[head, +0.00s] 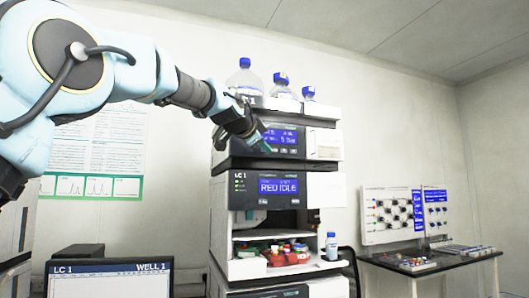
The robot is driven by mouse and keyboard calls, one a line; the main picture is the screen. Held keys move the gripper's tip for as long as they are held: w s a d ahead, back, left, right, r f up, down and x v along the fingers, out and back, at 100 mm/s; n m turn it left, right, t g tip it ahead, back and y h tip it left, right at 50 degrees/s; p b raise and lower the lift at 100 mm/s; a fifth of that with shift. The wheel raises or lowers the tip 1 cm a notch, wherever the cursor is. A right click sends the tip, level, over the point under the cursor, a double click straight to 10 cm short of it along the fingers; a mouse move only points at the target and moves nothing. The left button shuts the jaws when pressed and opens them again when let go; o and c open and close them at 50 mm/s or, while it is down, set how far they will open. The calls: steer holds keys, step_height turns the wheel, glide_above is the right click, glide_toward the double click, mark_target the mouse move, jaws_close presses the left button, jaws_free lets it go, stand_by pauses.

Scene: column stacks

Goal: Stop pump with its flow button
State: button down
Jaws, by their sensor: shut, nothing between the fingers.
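The column stack (276,182) of instrument modules stands in the middle of the head view. Its upper module, with a blue display (284,137) and small buttons below it (288,151), appears to be the pump. The display text is partly covered by my gripper and too small to read fully. My gripper (264,146) is shut and empty, at the left part of this module's front. I cannot tell whether it touches the panel. A flow button cannot be told apart from the others. The module below, labelled LC 1, has a display (278,187) reading "RED IDLE".
Bottles with blue caps (244,80) stand on top of the stack. A monitor (108,278) is at front left. A side table (430,267) with panels is at right.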

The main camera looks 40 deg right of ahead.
steer(key=s, duration=0.1)
steer(key=s+a+b, duration=0.1)
steer(key=s, duration=0.1)
steer(key=s+b, duration=0.1)
steer(key=shift+s+a, duration=0.35)
steer(key=shift+a, duration=0.05)
stand_by(0.9)
steer(key=w+a+f+n+y, duration=0.3)
steer(key=w+a+f+n, duration=0.15)
steer(key=a+f, duration=0.5)
steer(key=w+a+f+n+y, duration=0.3)
steer(key=w+a+f, duration=0.3)
steer(key=a+f, duration=0.3)
steer(key=w+a+f+n+y, duration=0.35)
steer(key=w+a+f, duration=0.35)
steer(key=f, duration=0.4)
steer(key=s+a+f+n+g+y, duration=0.1)
steer(key=s+a+f+n, duration=0.25)
steer(key=a+f, duration=0.55)
steer(key=s+a+f+n+g+y, duration=0.15)
steer(key=s+a+f+n, duration=0.35)
steer(key=a, duration=0.6)
steer(key=s+a+f+n+g+y, duration=0.1)
steer(key=s+a+f+n, duration=0.3)
steer(key=s+a+f, duration=0.5)
steer(key=s+a+g, duration=0.1)
steer(key=a, duration=0.1)
steer(key=shift+a+f+y, duration=0.3)
steer(key=shift+a+y, duration=0.05)
steer(key=shift+y, duration=0.05)
